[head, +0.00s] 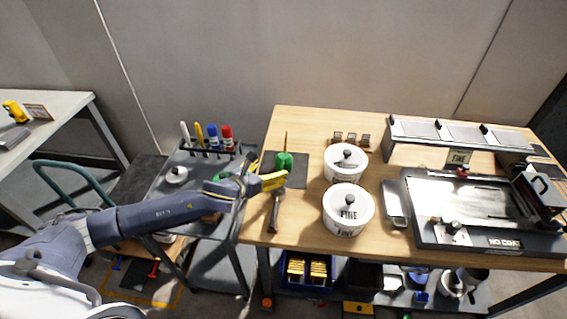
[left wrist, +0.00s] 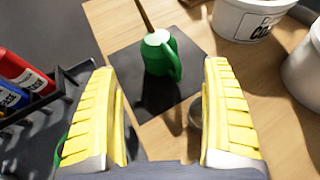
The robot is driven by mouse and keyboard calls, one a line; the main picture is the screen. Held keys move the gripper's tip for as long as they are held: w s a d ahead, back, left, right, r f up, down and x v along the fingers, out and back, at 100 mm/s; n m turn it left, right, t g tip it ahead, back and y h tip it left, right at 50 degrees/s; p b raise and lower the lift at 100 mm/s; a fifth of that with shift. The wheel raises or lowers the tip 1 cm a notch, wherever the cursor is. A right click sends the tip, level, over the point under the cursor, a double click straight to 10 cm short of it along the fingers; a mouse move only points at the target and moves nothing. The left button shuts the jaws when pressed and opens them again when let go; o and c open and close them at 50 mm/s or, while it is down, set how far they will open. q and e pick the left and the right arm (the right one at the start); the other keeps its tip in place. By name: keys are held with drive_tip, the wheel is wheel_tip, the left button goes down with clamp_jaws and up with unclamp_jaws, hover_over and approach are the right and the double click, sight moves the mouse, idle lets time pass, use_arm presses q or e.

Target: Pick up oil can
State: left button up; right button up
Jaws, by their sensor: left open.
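The green oil can (head: 284,161) stands upright on a dark square mat (head: 296,181) near the left end of the wooden table. In the left wrist view the oil can (left wrist: 158,54) has a handle on its right side and a thin brown spout pointing away from me. My left gripper (head: 273,180) is open and empty, with yellow fingers. It is on the near side of the can. In the left wrist view the can is ahead, between the lines of the two fingers (left wrist: 165,115), and apart from them. My right gripper is not in view.
A hammer-like tool (head: 275,212) lies at the table's near left edge. A dark cart (head: 190,165) with markers and bottles is on the left. A flat black-framed machine (head: 480,210) fills the right side.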

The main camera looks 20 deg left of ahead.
sight(284, 161)
use_arm(q)
drive_tip(key=shift+x, duration=5.2)
drive_tip(key=shift+a+f, duration=0.1)
drive_tip(key=c, duration=1.2)
